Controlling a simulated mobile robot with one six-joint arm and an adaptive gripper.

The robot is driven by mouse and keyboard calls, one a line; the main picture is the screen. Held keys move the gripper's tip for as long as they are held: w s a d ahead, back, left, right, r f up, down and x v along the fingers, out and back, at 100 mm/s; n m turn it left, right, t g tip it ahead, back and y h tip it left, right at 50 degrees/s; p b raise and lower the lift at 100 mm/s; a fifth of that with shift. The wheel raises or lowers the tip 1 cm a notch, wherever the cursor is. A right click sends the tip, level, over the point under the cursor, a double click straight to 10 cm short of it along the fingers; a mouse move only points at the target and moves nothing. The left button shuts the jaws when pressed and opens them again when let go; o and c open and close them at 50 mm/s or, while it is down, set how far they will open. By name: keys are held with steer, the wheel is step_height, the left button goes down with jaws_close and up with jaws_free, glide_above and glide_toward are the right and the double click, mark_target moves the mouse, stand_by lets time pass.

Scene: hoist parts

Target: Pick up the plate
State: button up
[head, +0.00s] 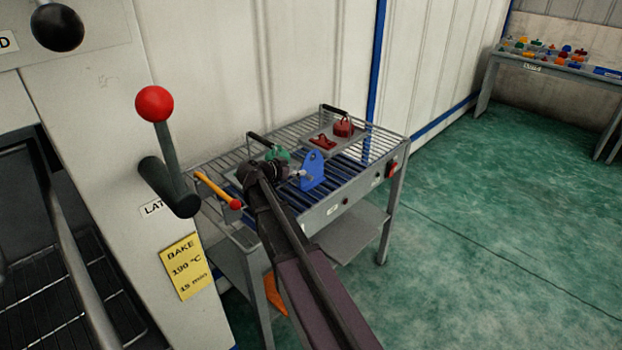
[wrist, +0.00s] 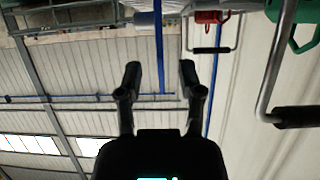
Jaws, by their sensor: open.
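A blue plate (head: 313,170) with a rounded top and a hole stands upright on the slatted rack of the grey cart. It is the likeliest match for the plate; I cannot make it out in the wrist view. My gripper (wrist: 160,72) shows in the wrist view with its two dark fingers apart and nothing between them. In the head view my arm reaches over the cart's near side, with its dark wrist just left of the blue plate. The fingertips are hard to make out there, and I cannot tell their exact distance from the plate.
On the cart (head: 390,190), a black-handled tray holds red parts (head: 343,127), and a green part (head: 278,152) sits behind my wrist. A yellow lever (head: 212,186) is at the cart's left. A grey oven-like cabinet (head: 95,110) stands close at left. Green floor is clear at right.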

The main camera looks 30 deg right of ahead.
mark_target(312, 169)
steer(key=shift+x, duration=0.9)
steer(key=shift+b+x, duration=1)
steer(key=shift+x, duration=1)
steer(key=shift+w+d+f, duration=0.1)
steer(key=shift+d+f, duration=0.1)
steer(key=shift+d, duration=0.4)
jaws_close()
